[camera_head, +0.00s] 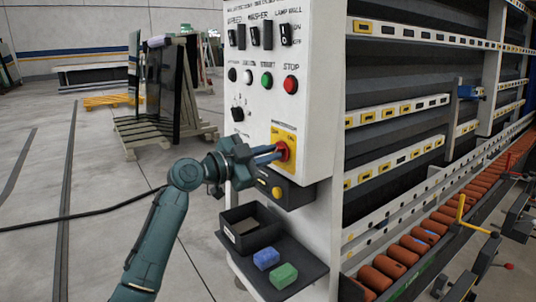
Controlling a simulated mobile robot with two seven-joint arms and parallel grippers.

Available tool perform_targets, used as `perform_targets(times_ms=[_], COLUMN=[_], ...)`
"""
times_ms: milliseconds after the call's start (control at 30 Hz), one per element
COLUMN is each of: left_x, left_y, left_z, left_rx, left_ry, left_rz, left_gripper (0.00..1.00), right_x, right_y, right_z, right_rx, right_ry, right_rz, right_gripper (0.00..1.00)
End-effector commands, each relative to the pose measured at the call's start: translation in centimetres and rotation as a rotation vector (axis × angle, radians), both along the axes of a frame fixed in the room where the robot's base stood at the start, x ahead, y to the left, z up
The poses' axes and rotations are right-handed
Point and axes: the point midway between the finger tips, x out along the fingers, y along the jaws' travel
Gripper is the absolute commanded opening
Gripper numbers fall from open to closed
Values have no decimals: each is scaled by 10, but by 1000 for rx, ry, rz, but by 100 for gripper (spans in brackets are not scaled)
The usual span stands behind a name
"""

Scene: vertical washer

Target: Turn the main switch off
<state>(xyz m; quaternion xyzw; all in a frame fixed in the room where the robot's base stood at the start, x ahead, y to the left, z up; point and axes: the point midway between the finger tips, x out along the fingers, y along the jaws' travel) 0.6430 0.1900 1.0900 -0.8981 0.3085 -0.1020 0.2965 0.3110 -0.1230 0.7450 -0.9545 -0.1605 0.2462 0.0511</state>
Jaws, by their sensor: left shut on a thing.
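The main switch (282,151) is a red knob on a yellow plate (290,138), low on the white control panel (322,60). My left gripper (277,153) comes in from the left and is shut on the red knob. Its fingers cover part of the knob, so I cannot tell which way the knob points. My right gripper is not in view.
Above are black switches, several push buttons including a red stop button (290,84), and a black selector knob (237,114). Below are a black box (250,238) and a shelf with blue (266,258) and green (284,275) blocks. A roller conveyor (408,250) runs to the right.

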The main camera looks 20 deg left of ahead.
Motion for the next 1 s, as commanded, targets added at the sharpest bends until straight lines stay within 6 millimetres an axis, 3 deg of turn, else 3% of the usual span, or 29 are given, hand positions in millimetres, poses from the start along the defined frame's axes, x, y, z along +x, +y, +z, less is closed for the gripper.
perform_targets(times_ms=[600, 1000], left_x=[2, 4], left_y=[3, 5], left_z=[3, 3], left_rx=[-448, -749], left_ry=[352, 586], left_rz=[0, 0], left_gripper=[0, 0], right_x=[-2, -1], right_y=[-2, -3], right_z=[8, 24], right_rx=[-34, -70], right_ry=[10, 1], right_rz=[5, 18], right_gripper=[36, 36])
